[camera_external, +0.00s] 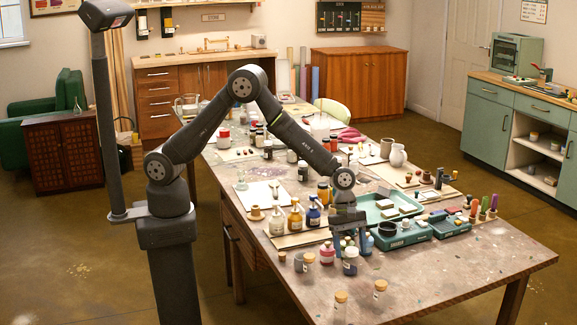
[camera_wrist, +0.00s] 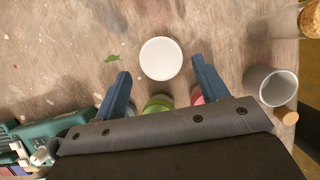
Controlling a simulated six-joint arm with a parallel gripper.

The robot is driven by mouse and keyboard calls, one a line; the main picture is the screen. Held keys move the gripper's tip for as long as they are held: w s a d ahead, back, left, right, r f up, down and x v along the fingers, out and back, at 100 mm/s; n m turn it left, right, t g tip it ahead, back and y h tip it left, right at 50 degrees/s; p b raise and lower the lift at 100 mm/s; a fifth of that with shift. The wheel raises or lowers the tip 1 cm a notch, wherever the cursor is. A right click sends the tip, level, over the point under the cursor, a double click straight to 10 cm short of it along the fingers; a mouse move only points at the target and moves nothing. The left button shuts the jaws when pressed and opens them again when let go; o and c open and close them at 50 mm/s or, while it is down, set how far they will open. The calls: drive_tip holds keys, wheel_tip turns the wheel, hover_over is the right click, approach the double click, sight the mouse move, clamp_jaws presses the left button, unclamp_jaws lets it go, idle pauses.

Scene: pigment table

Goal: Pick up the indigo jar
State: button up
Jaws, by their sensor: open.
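A small dark indigo jar (camera_external: 350,267) with a white lid stands upright on the table below my gripper (camera_external: 350,249). In the wrist view, the round white lid (camera_wrist: 161,58) shows from above, just ahead of and between the fingertips; the jar's body is hidden under it. My gripper (camera_wrist: 160,72) is open and empty, its two blue-grey fingers apart and pointing down. I see no contact between the fingers and the jar.
A pink jar (camera_external: 327,254) stands close on the left of the indigo jar, and a blue bottle (camera_external: 370,245) on the right. A green jar (camera_wrist: 158,102) sits between the finger bases. A grey cup (camera_wrist: 272,86) stands to the right.

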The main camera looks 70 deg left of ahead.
sight(352, 273)
drive_tip(key=x, duration=0.5)
drive_tip(key=shift+s+d, duration=0.1)
drive_tip(key=shift+s, duration=0.2)
drive_tip(key=c, duration=1.1)
